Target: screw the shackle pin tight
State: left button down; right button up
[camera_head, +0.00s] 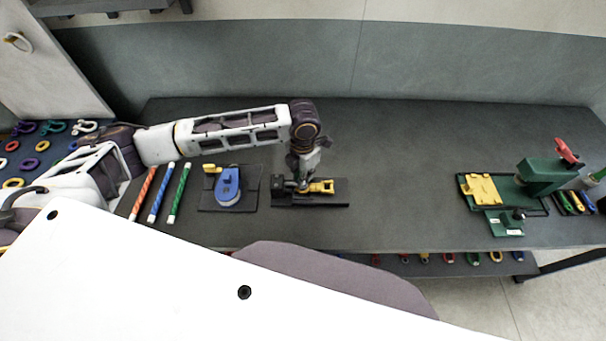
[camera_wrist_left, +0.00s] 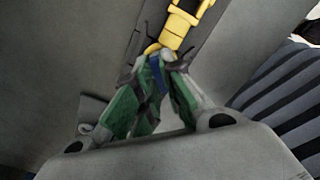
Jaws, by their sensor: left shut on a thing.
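A yellow shackle (camera_head: 322,187) lies on a dark plate (camera_head: 322,203) on the bench, near the middle of the head view. In the left wrist view the yellow shackle (camera_wrist_left: 179,24) shows at the top, just beyond the fingertips. My left gripper (camera_head: 303,182) reaches down over the left end of this fitting. In the left wrist view its green fingers (camera_wrist_left: 157,66) are closed around a small blue piece, which looks like the shackle pin (camera_wrist_left: 157,73), beside the yellow part. The fingers hide most of the pin, so its thread cannot be seen. My right gripper is not in view.
A blue block (camera_head: 228,183) sits on a dark plate left of the shackle. Striped rods (camera_head: 160,193) lie farther left. A green fixture with a yellow plate (camera_head: 482,188) stands at the right. The bench between is clear.

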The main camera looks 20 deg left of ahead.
pick_arm(q)
jog(key=shift+w+r+m, duration=0.1)
jog(key=shift+r+m, duration=0.05)
jog(key=shift+m, duration=0.8)
jog(key=shift+w+r+m, duration=0.1)
jog(key=shift+m, duration=1.75)
jog(key=c, duration=1.5)
grip_release()
jog(key=shift+s+f, duration=0.1)
jog(key=shift+c, duration=0.2)
jog(key=shift+f, duration=0.1)
jog(key=shift+s, duration=0.1)
notch_tip(320, 180, up, 12)
